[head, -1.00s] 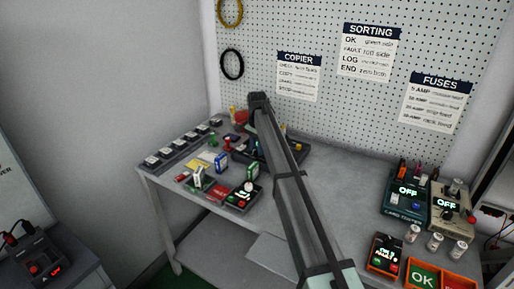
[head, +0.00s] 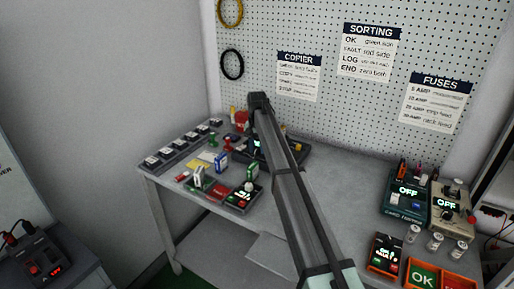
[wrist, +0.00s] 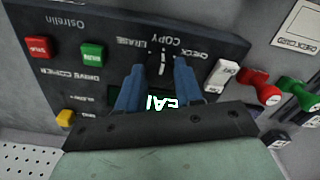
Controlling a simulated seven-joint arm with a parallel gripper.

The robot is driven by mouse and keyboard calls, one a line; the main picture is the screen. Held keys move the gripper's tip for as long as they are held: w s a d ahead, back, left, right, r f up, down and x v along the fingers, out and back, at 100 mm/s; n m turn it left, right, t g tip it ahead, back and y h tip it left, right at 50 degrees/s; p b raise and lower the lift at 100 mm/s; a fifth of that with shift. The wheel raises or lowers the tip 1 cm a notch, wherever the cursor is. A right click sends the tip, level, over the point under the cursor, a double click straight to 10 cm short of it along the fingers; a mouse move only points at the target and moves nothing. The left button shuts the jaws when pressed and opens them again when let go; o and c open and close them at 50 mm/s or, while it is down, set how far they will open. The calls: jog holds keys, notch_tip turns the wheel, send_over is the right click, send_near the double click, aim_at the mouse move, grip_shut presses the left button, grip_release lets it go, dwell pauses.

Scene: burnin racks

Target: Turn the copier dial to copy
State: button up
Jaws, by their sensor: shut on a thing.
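The drive copier (wrist: 218,45) is a dark panel, seen upside down in the wrist view. Its dial (wrist: 160,68) is dark, with the labels ERASE, COPY and CHECK around it. A pale line on the dial appears to point towards COPY. My gripper (wrist: 160,62) is shut on the dial, one blue finger on each side. A lit display sits just below the fingers, partly covered, so its text is not fully readable. In the head view the copier (head: 298,150) is mostly hidden behind my arm.
Beside the dial are a red STOP button (wrist: 38,48), a green RUN button (wrist: 92,54), a yellow button (wrist: 65,118) and a white switch (wrist: 222,75). Red and green stamp-like handles (wrist: 265,92) stand close by. Sorting devices and testers crowd the bench.

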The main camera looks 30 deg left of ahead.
aim_at(257, 149)
dwell(0.4)
jog(key=o, duration=1)
notch_tip(257, 149, up, 14)
jog(key=shift+f, duration=0.1)
dwell(0.5)
